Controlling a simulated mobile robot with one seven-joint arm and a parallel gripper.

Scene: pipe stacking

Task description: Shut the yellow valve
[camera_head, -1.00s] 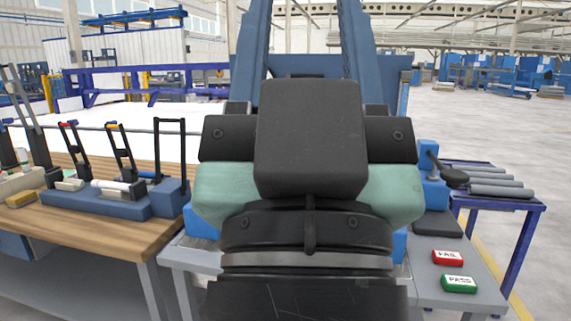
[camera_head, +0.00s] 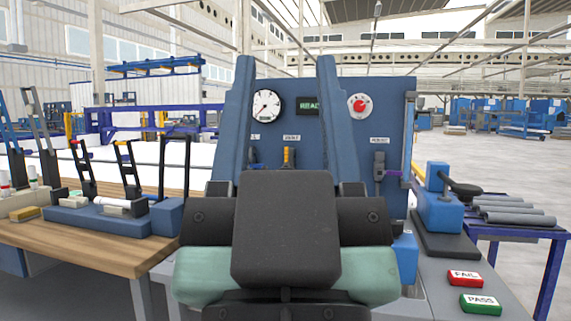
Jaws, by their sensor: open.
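A blue test panel (camera_head: 391,113) stands straight ahead behind my arm. A yellow-orange handle (camera_head: 288,157), which looks like the yellow valve, stands upright on the panel under a small white label. Its lower part is hidden behind my arm. A grey valve-like fitting (camera_head: 379,165) is on the panel to the right. My black and teal arm links fill the lower middle. My gripper and its fingers do not show.
The panel carries a dial gauge (camera_head: 267,106), a green-lit display (camera_head: 309,105) and a red knob (camera_head: 360,104). A wooden bench (camera_head: 100,248) with racks is at left. Red FAIL (camera_head: 465,278) and green PASS (camera_head: 480,303) blocks lie at right, near a blue lever device (camera_head: 437,200).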

